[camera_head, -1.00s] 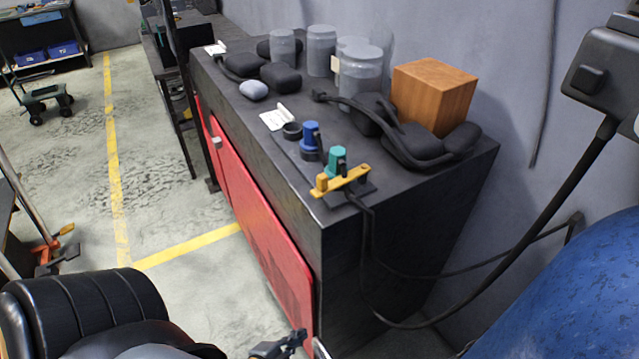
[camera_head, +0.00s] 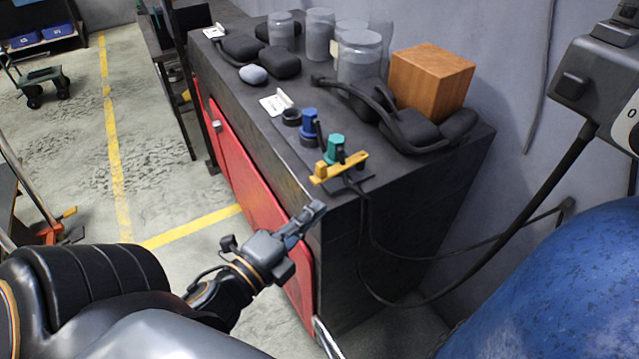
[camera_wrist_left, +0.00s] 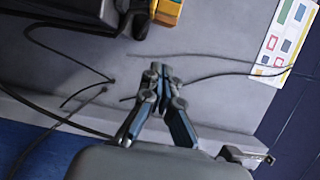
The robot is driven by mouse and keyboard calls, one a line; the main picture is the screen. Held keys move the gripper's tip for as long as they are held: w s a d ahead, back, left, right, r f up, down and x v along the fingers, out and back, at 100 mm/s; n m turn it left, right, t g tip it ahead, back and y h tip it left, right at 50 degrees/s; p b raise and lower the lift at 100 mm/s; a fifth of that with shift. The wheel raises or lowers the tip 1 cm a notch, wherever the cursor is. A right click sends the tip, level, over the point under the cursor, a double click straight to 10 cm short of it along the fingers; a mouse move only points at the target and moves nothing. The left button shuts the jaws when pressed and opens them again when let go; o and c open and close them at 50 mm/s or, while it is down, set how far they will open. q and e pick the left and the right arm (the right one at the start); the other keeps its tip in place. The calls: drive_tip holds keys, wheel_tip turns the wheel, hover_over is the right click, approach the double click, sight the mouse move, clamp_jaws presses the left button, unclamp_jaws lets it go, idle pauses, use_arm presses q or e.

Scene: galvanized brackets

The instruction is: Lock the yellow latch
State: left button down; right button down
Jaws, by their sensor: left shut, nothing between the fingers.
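The yellow latch (camera_head: 340,167) is a bar with a raised block at its left end. It lies at the near corner of the dark cabinet top, beside a teal knob (camera_head: 334,149). My left gripper (camera_head: 316,210) is shut and empty, in front of the cabinet's near edge. In the head view it appears below and left of the latch, apart from it. In the left wrist view the gripper (camera_wrist_left: 160,68) points at a grey surface with thin cables. A yellow piece (camera_wrist_left: 167,10) at that view's top edge is cut off. My right gripper is not in view.
On the cabinet top (camera_head: 258,125) stand a blue knob (camera_head: 309,123), grey jars (camera_head: 358,58), dark pouches (camera_head: 278,64) and a wooden box (camera_head: 431,80). A black cable (camera_head: 366,235) hangs from the near corner. A blue drum (camera_head: 545,285) stands at the right.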

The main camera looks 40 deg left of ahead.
sight(320, 171)
use_arm(q)
drive_tip(key=w+a, duration=0.1)
drive_tip(key=w, duration=0.3)
drive_tip(key=w+a, duration=0.1)
drive_tip(key=w, duration=0.2)
drive_tip(key=shift+a, duration=0.3)
drive_tip(key=shift+a+p, duration=0.35)
drive_tip(key=shift+a, duration=0.2)
drive_tip(key=shift+w+a+p, duration=0.15)
drive_tip(key=shift+a+p, duration=0.2)
drive_tip(key=shift+a, duration=0.6)
drive_tip(key=shift+d, duration=0.1)
